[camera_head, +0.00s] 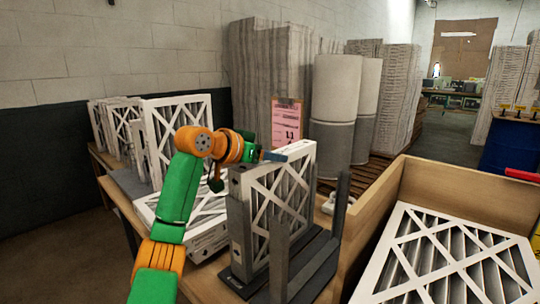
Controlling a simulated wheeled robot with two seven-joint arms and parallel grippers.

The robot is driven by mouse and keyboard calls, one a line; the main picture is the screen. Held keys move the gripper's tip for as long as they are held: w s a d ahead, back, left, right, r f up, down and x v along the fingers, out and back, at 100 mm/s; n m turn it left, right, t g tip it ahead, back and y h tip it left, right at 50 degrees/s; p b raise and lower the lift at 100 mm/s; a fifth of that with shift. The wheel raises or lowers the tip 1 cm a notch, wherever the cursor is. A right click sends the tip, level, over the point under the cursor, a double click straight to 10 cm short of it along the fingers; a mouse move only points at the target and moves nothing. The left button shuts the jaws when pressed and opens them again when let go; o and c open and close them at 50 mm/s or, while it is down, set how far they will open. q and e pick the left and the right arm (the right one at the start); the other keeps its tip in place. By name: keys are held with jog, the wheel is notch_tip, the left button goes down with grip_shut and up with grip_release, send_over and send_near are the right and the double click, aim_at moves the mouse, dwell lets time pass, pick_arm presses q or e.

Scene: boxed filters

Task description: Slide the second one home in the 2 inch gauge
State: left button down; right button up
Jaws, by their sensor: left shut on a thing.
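A white-framed pleated filter (280,195) with a criss-cross face stands upright between the posts of the dark grey gauge (318,262). Its lower edge is partly hidden by the gauge's front posts, so I cannot tell if it touches the base. My left arm, green and orange, comes in from the left. My left gripper (274,156) is shut on the filter's top edge, near its left end; the fingertips are small and partly hidden. My right gripper is not in view.
Several filters (176,128) stand upright on the table's left, with another lying flat (205,212) beside the gauge. A wooden crate (395,185) on the right holds a filter (440,262). A pink sheet (287,122) stands behind. Grey rolls and stacked material fill the back.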

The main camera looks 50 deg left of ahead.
pick_arm(q)
jog(key=shift+f, duration=0.25)
jog(key=shift+r, duration=0.15)
jog(key=shift+c, duration=0.7)
grip_release()
jog(key=shift+s, duration=0.4)
jog(key=b+v, duration=0.1)
jog(key=v, duration=0.5)
jog(key=shift+s+d+r+b, duration=0.1)
jog(key=shift+s+r+b, duration=0.15)
jog(key=shift+b, duration=0.05)
jog(key=shift+w, duration=0.1)
